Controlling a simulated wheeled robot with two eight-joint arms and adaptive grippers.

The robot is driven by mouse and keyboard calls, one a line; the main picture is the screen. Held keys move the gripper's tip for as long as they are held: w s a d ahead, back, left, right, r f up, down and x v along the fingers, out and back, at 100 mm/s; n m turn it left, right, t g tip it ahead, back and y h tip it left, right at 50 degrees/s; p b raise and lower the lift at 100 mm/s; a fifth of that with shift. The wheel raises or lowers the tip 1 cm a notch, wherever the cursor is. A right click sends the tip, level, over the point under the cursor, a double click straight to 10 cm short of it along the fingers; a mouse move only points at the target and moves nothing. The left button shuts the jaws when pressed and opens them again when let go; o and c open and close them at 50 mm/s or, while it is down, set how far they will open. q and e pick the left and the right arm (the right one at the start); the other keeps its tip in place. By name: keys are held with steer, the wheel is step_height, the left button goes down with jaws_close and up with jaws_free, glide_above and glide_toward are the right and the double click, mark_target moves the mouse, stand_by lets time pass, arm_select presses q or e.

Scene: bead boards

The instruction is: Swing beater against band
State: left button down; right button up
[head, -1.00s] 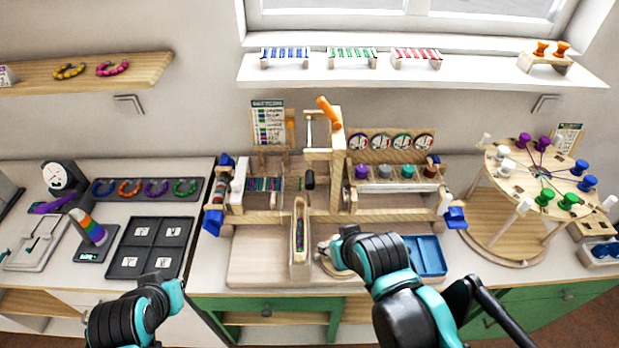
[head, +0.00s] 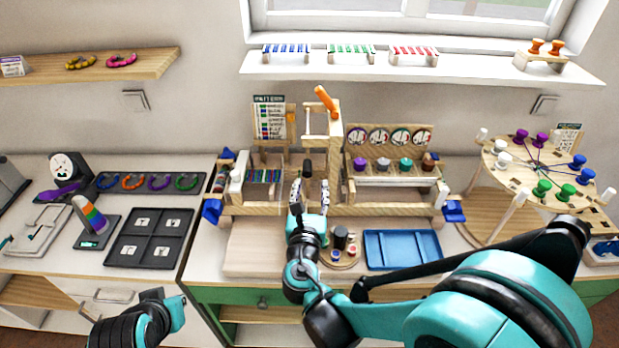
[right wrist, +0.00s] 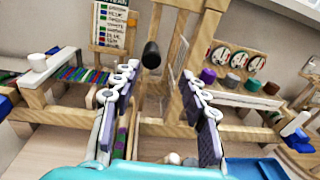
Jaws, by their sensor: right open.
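The band loom is a wooden frame with an upright post and an orange lever (head: 326,100) on top. A black knob, apparently the beater's handle (head: 307,168), stands at its middle. In the right wrist view this handle (right wrist: 151,55) shows between and beyond my fingertips, apparently untouched. My right gripper (head: 311,190) is open over the loom's front, its fingers either side of the handle's line. The band (right wrist: 121,140) shows partly as a green and purple strip beside the left finger; my arm hides it in the head view. My left gripper (head: 178,308) is low at the left, its fingers unclear.
A blue tray (head: 400,250) and a round wooden stand (head: 340,258) lie right of my right forearm. A round peg board (head: 535,165) is at the right. A dark four-square tray (head: 150,238) is at the left. The pale board left of my arm is bare.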

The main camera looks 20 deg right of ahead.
mark_target(307, 175)
steer(key=shift+a+n+t, duration=0.3)
steer(key=shift+a+n, duration=0.25)
steer(key=shift+n, duration=0.25)
steer(key=shift+w+a+r+n, duration=0.1)
steer(key=shift+w+n, duration=0.05)
steer(key=shift+n, duration=0.15)
steer(key=b+x, duration=0.1)
steer(key=x, duration=0.6)
steer(key=shift+w+b, duration=0.3)
jaws_close()
